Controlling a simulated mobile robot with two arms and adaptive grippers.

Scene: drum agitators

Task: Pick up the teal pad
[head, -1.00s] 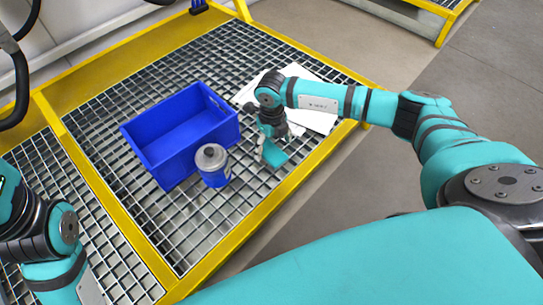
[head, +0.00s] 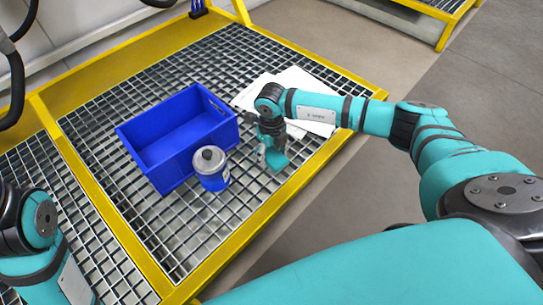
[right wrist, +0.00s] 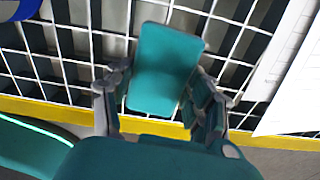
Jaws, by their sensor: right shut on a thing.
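The teal pad (head: 278,161) is a small rounded rectangle at the front right of the yellow-framed grating, right of the blue bin. My right gripper (head: 268,152) points down at it and is shut on it. In the right wrist view the pad (right wrist: 165,68) sits between the two fingers of the gripper (right wrist: 162,88), with the grating behind it. I cannot tell whether the pad still touches the grating. My left arm shows at the lower left, but its gripper is out of view.
A blue bin (head: 160,162) stands on the grating (head: 200,222). A blue can with a grey lid (head: 211,168) stands at its front corner. White paper sheets (head: 305,88) lie behind my right gripper. A yellow frame edge (head: 250,236) borders the grating.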

